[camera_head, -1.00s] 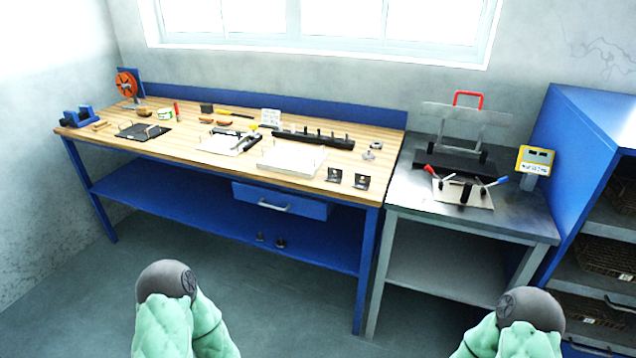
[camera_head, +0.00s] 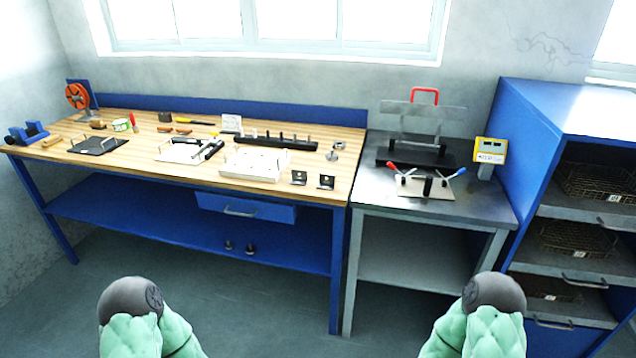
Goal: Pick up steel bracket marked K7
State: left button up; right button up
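Two small dark steel brackets stand near the front right corner of the wooden bench top, the left bracket (camera_head: 299,177) and the right bracket (camera_head: 326,181). Each has a pale mark, too small to read, so I cannot tell which one is K7. My two arms show only as green padded sleeves with grey rounded joints at the bottom of the picture, well in front of the bench. Neither gripper is in view.
The wooden bench (camera_head: 150,172) also carries a white tray (camera_head: 255,163), a black pin rack (camera_head: 277,142) and an orange reel (camera_head: 77,96). A steel table (camera_head: 370,187) with a clamp fixture adjoins it. A blue shelf unit (camera_head: 518,120) stands right. Floor before the bench is clear.

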aim_at(296, 179)
jog(key=i+l+u, duration=0.1)
jog(key=i, duration=0.35)
jog(key=i+l, duration=0.2)
jog(key=i, duration=0.25)
jog(key=i+l+u, duration=0.15)
jog(key=i, duration=0.3)
